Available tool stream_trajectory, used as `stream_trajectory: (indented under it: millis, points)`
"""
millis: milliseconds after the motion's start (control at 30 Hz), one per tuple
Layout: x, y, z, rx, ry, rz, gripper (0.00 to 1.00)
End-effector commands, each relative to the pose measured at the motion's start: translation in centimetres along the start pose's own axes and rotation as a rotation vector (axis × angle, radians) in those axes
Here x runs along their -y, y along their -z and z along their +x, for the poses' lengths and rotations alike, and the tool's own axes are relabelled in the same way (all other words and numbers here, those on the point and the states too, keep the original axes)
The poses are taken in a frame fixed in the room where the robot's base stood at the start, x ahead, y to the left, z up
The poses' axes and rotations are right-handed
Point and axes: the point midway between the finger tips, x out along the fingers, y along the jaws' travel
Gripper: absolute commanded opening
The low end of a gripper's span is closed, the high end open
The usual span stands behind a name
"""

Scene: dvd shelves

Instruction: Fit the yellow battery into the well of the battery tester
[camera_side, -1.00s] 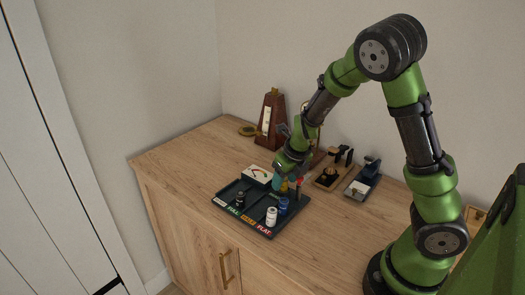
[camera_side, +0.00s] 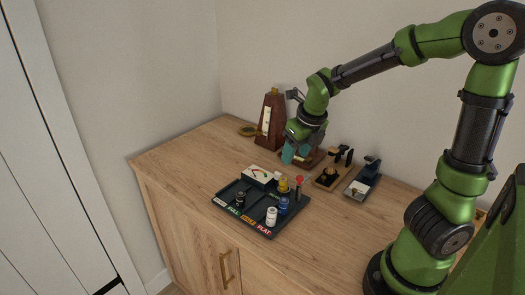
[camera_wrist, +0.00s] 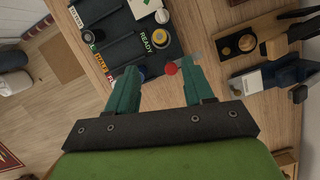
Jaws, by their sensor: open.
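The yellow battery (camera_side: 284,185) stands upright on the dark tray, near its back right side. In the wrist view it shows from above as a yellow round top (camera_wrist: 160,38) beside the READY label. The battery tester (camera_side: 257,174), with a white dial face, sits at the tray's back; its white panel shows at the top of the wrist view (camera_wrist: 141,8). A pale round part (camera_wrist: 162,16) lies beside the panel; I cannot tell whether it is the well. My gripper (camera_side: 294,153) is open and empty, raised above and behind the yellow battery, apart from it.
The dark tray (camera_side: 226,203) also holds a blue battery (camera_side: 283,205), a white battery (camera_side: 271,216) and a black battery (camera_side: 240,199). A red-topped post (camera_side: 299,182) stands at its right. A metronome (camera_side: 269,120) and small stands (camera_side: 331,176) are behind. The front wood is clear.

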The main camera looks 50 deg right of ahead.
Motion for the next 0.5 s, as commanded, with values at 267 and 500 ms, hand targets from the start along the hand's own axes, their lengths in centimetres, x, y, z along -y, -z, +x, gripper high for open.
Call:
stream_trajectory:
  millis: [267,500]
  points:
    - [-2.0,1.6,-1.6,0.036,-0.131,-0.449,0.52]
    - [-4.8,3.9,-5.6,0.228,-0.210,-1.196,0.52]
